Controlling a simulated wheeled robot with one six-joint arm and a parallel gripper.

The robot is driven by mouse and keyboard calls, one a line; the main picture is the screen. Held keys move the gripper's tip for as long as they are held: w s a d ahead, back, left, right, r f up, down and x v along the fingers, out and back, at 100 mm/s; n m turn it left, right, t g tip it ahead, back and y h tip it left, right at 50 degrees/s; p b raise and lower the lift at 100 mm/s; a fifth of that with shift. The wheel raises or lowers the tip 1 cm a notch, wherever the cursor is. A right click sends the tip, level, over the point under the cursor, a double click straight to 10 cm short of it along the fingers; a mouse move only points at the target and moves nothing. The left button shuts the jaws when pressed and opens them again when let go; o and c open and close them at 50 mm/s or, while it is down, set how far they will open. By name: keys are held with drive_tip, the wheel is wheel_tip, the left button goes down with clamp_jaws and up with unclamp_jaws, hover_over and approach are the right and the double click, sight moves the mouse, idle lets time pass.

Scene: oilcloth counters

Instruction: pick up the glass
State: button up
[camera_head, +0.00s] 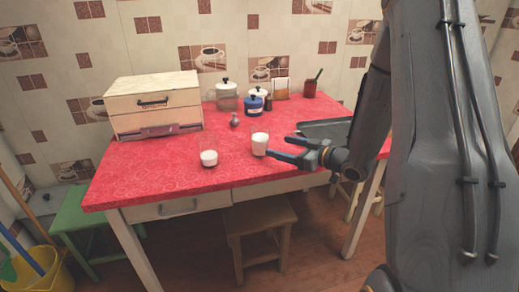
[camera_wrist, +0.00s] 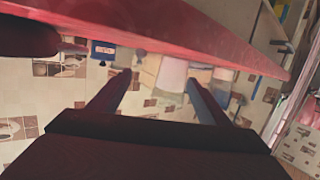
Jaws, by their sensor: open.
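Two clear glasses with white contents stand upright on the red table. One glass (camera_head: 260,144) is just left of my gripper's fingertips (camera_head: 279,146); the other glass (camera_head: 209,157) is farther left, near the front edge. My gripper is open, held low and roughly level over the table's front part, pointing left. The wrist view is upside down: the nearer glass (camera_wrist: 173,75) shows between the spread fingers (camera_wrist: 159,80), beyond or level with the tips; I cannot tell which.
The red table (camera_head: 150,181) has a wooden bread box (camera_head: 152,98) at back left. A dark tray (camera_head: 325,129) lies at the right. Table left of the glasses is clear.

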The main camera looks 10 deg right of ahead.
sight(268, 144)
drive_tip(key=y, duration=0.1)
drive_tip(key=s+y, duration=0.1)
drive_tip(key=shift+s+f+n+y+b, duration=0.15)
drive_tip(key=shift+s+n+y+b, duration=0.15)
drive_tip(key=shift+n+y+b, duration=0.1)
drive_tip(key=shift+a, duration=0.15)
drive_tip(key=x, duration=0.7)
drive_tip(key=shift+a, duration=0.25)
drive_tip(key=shift+c, duration=0.4)
drive_tip(key=c, duration=1.4)
drive_tip(key=shift+o, duration=0.2)
drive_tip(key=shift+w+r, duration=0.1)
drive_tip(key=shift+r, duration=0.2)
wheel_tip(268, 144, up, 9)
drive_tip(key=shift+r+p, duration=0.25)
drive_tip(key=shift+p, duration=0.15)
